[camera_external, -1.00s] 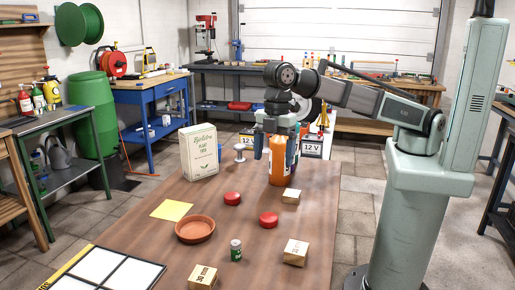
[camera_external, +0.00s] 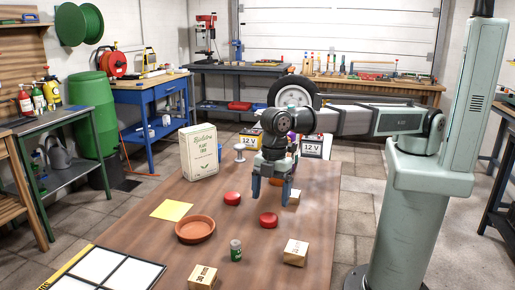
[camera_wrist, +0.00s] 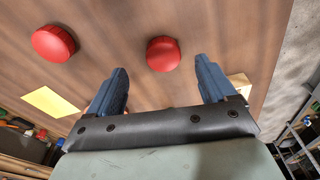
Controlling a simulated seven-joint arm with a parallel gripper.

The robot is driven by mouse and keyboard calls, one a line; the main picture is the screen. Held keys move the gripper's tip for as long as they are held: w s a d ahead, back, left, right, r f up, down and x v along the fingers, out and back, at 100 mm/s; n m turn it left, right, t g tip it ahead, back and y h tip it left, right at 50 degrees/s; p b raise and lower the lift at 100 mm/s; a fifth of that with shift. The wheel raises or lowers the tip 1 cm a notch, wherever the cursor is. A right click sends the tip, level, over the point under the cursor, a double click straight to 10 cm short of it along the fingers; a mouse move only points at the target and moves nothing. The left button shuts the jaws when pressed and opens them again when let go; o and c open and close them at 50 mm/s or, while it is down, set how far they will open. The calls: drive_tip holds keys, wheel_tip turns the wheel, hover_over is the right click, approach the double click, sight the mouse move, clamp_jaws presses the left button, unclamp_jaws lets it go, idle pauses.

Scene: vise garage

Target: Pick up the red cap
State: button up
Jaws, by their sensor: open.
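Two red caps lie on the brown table. In the external view, one red cap (camera_external: 232,198) is left of my gripper (camera_external: 271,192), and the other red cap (camera_external: 268,220) is just in front of and below it. In the wrist view, one cap (camera_wrist: 54,43) is at the upper left, outside the fingers. The other cap (camera_wrist: 163,54) appears between and beyond the fingertips of my gripper (camera_wrist: 161,65). My gripper points down, open and empty, above the table. It touches neither cap.
A terracotta dish (camera_external: 195,229), a green can (camera_external: 236,250) and wooden blocks (camera_external: 295,252) (camera_external: 203,277) stand nearby. A yellow note (camera_external: 171,210), a flour bag (camera_external: 200,151) and a tray with white panels (camera_external: 102,268) are to the left. Another block (camera_external: 294,197) is beside my gripper.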

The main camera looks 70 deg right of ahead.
sight(269, 216)
drive_tip(key=shift+a+f, duration=0.25)
drive_tip(key=shift+f, duration=0.45)
drive_tip(key=shift+a+f, duration=0.25)
drive_tip(key=shift+f, duration=0.45)
drive_tip(key=shift+a+f, duration=0.25)
drive_tip(key=shift+f, duration=1.15)
drive_tip(key=shift+c, duration=0.3)
drive_tip(key=c, duration=1.1)
